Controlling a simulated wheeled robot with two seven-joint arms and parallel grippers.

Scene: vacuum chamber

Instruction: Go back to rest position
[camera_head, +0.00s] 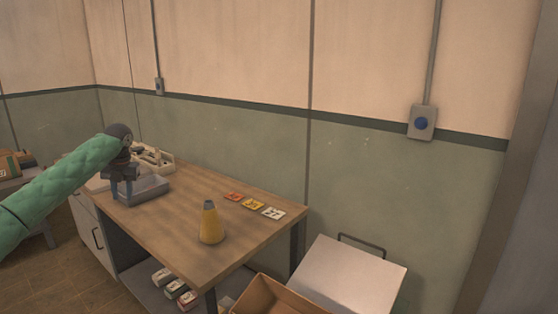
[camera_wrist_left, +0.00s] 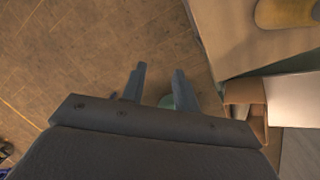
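My left gripper (camera_head: 122,192) hangs at the end of the green-sleeved left arm, fingers pointing down. In the head view it overlaps the grey tray (camera_head: 152,189) on the wooden table (camera_head: 180,240). In the left wrist view the two fingers (camera_wrist_left: 160,84) are apart with nothing held between them, and the floor shows beyond them, so the gripper appears to be off the table's edge. My right arm and gripper are not in view.
A yellow cone-shaped object (camera_head: 211,224) stands on the table. Red, yellow and white cards (camera_head: 253,204) lie near the wall. An open cardboard box (camera_head: 262,298) and a white-topped unit (camera_head: 345,278) stand at the right. Small boxes (camera_head: 175,288) sit on the lower shelf.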

